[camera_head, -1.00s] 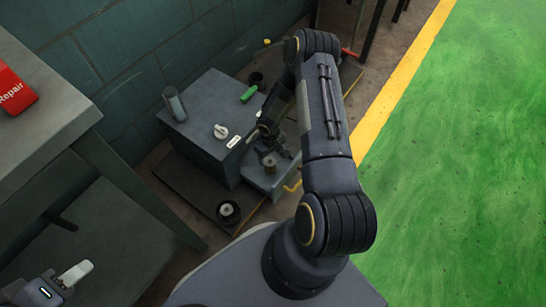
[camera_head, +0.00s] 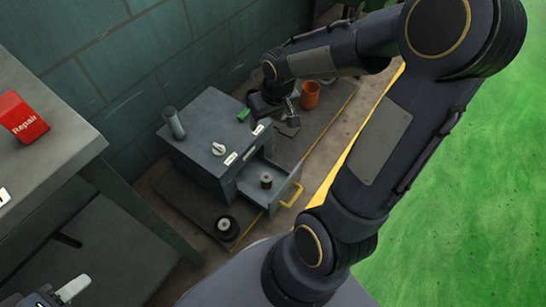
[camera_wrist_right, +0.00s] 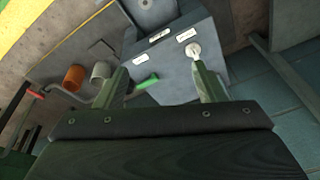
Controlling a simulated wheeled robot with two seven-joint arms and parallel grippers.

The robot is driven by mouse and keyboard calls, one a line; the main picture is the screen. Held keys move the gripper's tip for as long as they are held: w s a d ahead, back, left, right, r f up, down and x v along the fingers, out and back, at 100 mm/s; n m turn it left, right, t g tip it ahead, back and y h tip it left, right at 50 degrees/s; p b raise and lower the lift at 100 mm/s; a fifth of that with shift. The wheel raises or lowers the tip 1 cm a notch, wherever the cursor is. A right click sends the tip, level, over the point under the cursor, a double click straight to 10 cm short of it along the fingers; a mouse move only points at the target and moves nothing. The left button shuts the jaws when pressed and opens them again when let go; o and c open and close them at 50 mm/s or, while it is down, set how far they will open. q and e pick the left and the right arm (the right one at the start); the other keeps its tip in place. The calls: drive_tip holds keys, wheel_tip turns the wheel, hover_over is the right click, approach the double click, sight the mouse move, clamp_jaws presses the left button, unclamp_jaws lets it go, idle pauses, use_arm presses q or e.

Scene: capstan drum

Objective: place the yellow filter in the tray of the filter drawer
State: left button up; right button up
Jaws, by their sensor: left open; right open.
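The filter drawer (camera_head: 272,186) is pulled out from the grey cabinet (camera_head: 205,145). I cannot make out a yellow filter now. My right gripper (camera_head: 272,108) is open and empty, above the area at the cabinet's far right side. In the right wrist view, its fingers (camera_wrist_right: 160,72) are spread, with a green-handled object (camera_wrist_right: 146,82) below and between them. My left gripper (camera_head: 72,290) is open and empty at the lower left, partly cut off.
An orange cup (camera_head: 310,95) stands beyond the right gripper; a grey cup (camera_wrist_right: 101,70) is beside it in the wrist view. A black round part (camera_head: 227,228) lies in front. A bench (camera_head: 60,130) is left.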

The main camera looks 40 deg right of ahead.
drive_tip(key=s+a+r+t+y, duration=0.1)
drive_tip(key=s+a+r, duration=0.3)
drive_tip(key=s, duration=0.3)
drive_tip(key=s+a+r+t+y, duration=0.1)
drive_tip(key=s+a+r+y, duration=0.1)
drive_tip(key=s+a+r, duration=0.3)
drive_tip(key=s+a, duration=0.1)
drive_tip(key=s, duration=0.2)
drive_tip(key=shift+s+a+t, duration=0.15)
drive_tip(key=shift+t, duration=0.25)
drive_tip(key=shift+r, duration=0.15)
